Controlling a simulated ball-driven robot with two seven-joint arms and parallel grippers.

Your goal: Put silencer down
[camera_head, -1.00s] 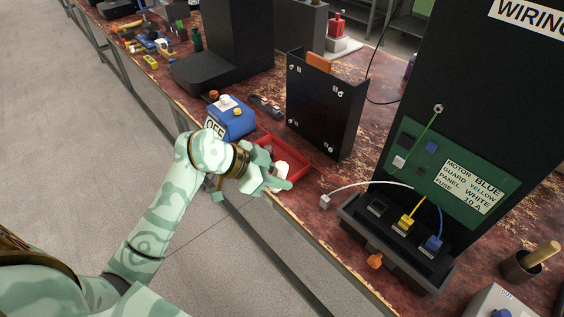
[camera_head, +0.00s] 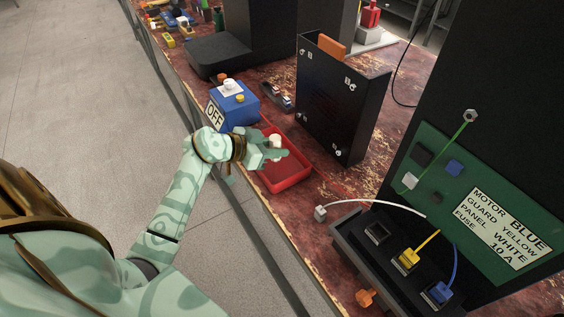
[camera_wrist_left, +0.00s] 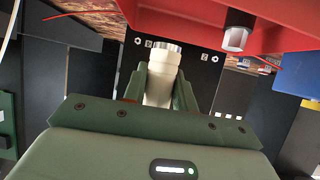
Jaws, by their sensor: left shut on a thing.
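My left gripper (camera_head: 277,153) is shut on a cream-white cylinder, which I take to be the silencer (camera_head: 275,141). In the left wrist view the silencer (camera_wrist_left: 159,85) sits between both fingers and has a metal-coloured end. The gripper is over the far left part of a red tray (camera_head: 291,184) on the bench; I cannot tell whether the silencer touches the tray. The tray also fills the top of the wrist view (camera_wrist_left: 180,22). My right gripper is not in view.
A blue box marked OFF (camera_head: 236,108) stands just behind the tray. A black panel with screws (camera_head: 335,105) stands to its right. A white lead with a plug (camera_head: 320,213) lies near a black socket block (camera_head: 375,255). A grey hexagonal part (camera_wrist_left: 236,38) shows by the tray.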

